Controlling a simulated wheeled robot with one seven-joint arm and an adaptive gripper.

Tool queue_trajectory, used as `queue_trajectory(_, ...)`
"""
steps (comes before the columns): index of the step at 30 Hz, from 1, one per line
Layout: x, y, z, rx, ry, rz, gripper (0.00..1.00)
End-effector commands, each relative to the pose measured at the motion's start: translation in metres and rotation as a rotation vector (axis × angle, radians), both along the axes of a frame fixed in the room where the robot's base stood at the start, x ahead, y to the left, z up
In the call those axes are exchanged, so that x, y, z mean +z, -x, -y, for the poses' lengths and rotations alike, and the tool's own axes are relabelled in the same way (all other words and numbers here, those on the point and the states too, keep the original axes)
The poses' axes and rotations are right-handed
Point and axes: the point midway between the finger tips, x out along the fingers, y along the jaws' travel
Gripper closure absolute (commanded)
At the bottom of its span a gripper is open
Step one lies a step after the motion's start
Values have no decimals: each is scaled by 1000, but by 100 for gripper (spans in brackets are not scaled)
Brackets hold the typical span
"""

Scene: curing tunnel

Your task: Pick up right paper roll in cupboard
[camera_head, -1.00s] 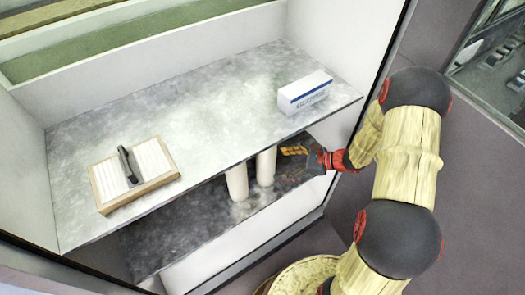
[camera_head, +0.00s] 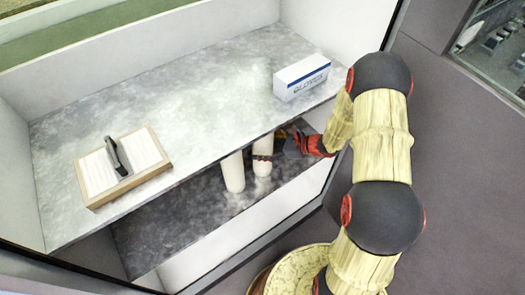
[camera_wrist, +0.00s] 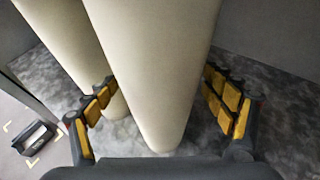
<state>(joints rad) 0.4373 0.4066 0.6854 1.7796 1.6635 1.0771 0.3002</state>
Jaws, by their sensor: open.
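Two white paper rolls stand upright side by side on the lower cupboard shelf (camera_head: 160,235). The right paper roll (camera_head: 262,168) is at the shelf's right part, and the left paper roll (camera_head: 233,174) is just beside it. My gripper (camera_head: 264,157) reaches in from the right at the right roll. In the wrist view the right roll (camera_wrist: 152,70) stands between the open fingers of my gripper (camera_wrist: 160,100), with a visible gap on the right. The left roll (camera_wrist: 75,45) is behind the left finger. The rolls' tops are hidden under the upper shelf in the head view.
The upper shelf (camera_head: 200,100) above the rolls carries a white glove box (camera_head: 301,77) and a wooden-framed tray with a black handle (camera_head: 124,165). The cupboard's right wall is close to my arm. The lower shelf's left part is clear.

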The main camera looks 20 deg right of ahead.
Motion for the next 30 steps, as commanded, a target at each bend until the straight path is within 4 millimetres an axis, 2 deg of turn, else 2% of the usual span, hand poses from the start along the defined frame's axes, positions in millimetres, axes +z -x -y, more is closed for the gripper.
queue_trajectory(4, 1, 0, 0, -1, 0, 0, 17)
queue_trajectory(30, 1, 0, 0, 0, 0, 0, 66)
